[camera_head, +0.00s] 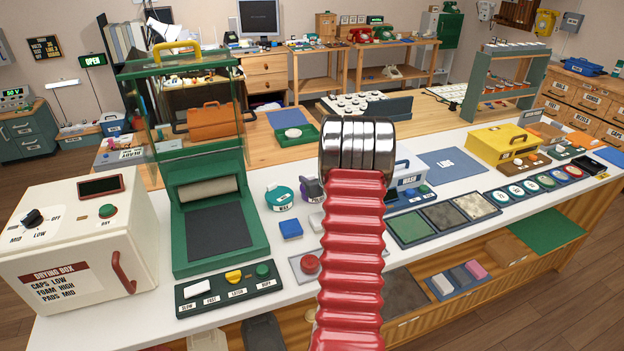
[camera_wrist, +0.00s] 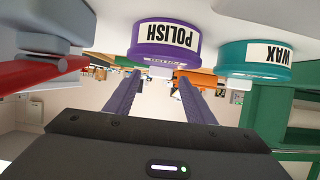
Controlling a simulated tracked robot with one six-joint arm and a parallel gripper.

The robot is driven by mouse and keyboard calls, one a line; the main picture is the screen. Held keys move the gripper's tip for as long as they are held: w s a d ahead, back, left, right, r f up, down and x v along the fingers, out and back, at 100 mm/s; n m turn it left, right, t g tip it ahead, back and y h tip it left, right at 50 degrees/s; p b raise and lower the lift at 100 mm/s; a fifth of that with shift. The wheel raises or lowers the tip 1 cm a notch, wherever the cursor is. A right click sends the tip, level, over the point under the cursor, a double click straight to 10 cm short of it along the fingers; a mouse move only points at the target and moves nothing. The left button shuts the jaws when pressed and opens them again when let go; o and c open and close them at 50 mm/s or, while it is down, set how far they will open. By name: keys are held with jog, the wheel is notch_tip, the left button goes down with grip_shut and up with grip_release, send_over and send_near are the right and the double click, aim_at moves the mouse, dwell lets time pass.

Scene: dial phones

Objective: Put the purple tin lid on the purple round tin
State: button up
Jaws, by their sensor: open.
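In the wrist view, which looks upside down, the purple round tin (camera_wrist: 166,42) has a white POLISH label and stands on the white counter. A narrow lettered band and a pale knob-like piece (camera_wrist: 163,72) show at its top side; I cannot tell whether this is the purple tin lid. My gripper (camera_wrist: 155,75) is open, its two fingers pointing towards the tin, one on each side of the pale piece. I see no grip on anything. In the head view the purple tin (camera_head: 311,189) is partly hidden by my arm, and my gripper is hidden behind it.
A teal WAX tin (camera_head: 279,198) stands just beside the purple tin. A blue block (camera_head: 291,229), a red button on a plate (camera_head: 311,264) and a green press (camera_head: 216,225) are near. A white drying box (camera_head: 75,240) fills the left end.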

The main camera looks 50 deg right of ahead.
jog(key=v, duration=1.1)
jog(key=shift+d+f, duration=0.1)
dwell(0.5)
jog(key=w+a+r+n+g, duration=0.1)
jog(key=a+r, duration=0.4)
jog(key=a, duration=0.3)
jog(key=w+a+r+g+y, duration=0.15)
jog(key=a+r, duration=0.25)
jog(key=a, duration=0.4)
jog(key=w+a+r+n, duration=0.1)
jog(key=w+a+r, duration=0.1)
jog(key=a+r, duration=0.5)
jog(key=s+a+n+g+y, duration=0.1)
jog(key=s+a, duration=0.5)
jog(key=a, duration=0.4)
jog(key=s+a+n+g+y, duration=0.1)
jog(key=s+a+y, duration=0.1)
jog(key=s+a, duration=0.4)
jog(key=s+a+n+g+y, duration=0.1)
jog(key=s+a, duration=0.5)
jog(key=a, duration=0.9)
jog(key=shift+s+f+n+y, duration=0.4)
jog(key=shift+n+y, duration=0.2)
jog(key=shift+y, duration=0.15)
